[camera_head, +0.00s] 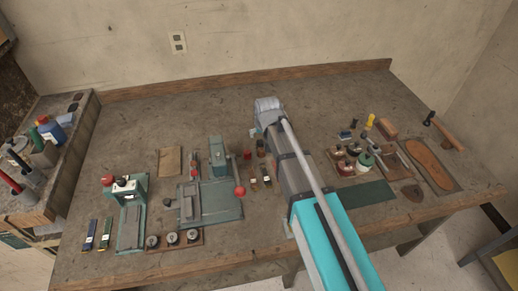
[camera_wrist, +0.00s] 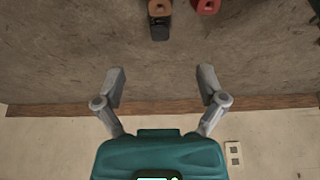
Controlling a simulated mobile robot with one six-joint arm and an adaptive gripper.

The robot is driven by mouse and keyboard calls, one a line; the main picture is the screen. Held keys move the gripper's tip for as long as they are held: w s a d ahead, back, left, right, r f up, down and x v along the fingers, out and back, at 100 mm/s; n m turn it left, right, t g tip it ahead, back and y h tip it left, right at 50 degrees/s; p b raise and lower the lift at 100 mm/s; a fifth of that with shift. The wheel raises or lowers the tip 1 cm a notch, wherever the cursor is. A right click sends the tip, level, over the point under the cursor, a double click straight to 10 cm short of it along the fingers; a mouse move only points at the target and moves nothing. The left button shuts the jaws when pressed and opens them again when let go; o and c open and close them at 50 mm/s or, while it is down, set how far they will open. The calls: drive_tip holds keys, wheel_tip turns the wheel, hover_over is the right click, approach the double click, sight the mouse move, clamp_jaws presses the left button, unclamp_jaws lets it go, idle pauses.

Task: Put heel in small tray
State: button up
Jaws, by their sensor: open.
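A small brown leather piece that looks like the heel (camera_head: 411,193) lies flat on the right of the bench, near the front edge, below a larger sole. I cannot tell for sure which tray is the small one; a low wooden tray with round spools (camera_head: 202,244) sits at the front left. My gripper (camera_head: 268,104) is over the back middle of the bench, far from the heel. In the wrist view my gripper (camera_wrist: 161,84) is open with nothing between its fingers. Neither the heel nor a tray shows there.
A green press (camera_head: 130,215) and a green machine with a red knob (camera_head: 215,200) stand at left. Jars (camera_head: 365,160) and a hammer (camera_head: 445,132) are at right. A brown-and-black item (camera_wrist: 160,18) shows in the wrist view.

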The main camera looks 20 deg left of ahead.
sight(260, 142)
drive_tip(key=shift+b+x, duration=2.3)
drive_tip(key=shift+x, duration=0.5)
drive_tip(key=shift+a+f, duration=0.1)
drive_tip(key=shift+w, duration=0.1)
drive_tip(key=shift+w+b+x, duration=0.2)
drive_tip(key=shift+b+x, duration=2.2)
drive_tip(key=shift+x, duration=0.2)
drive_tip(key=shift+a, duration=0.1)
clamp_jaws()
drive_tip(key=shift+r, duration=0.3)
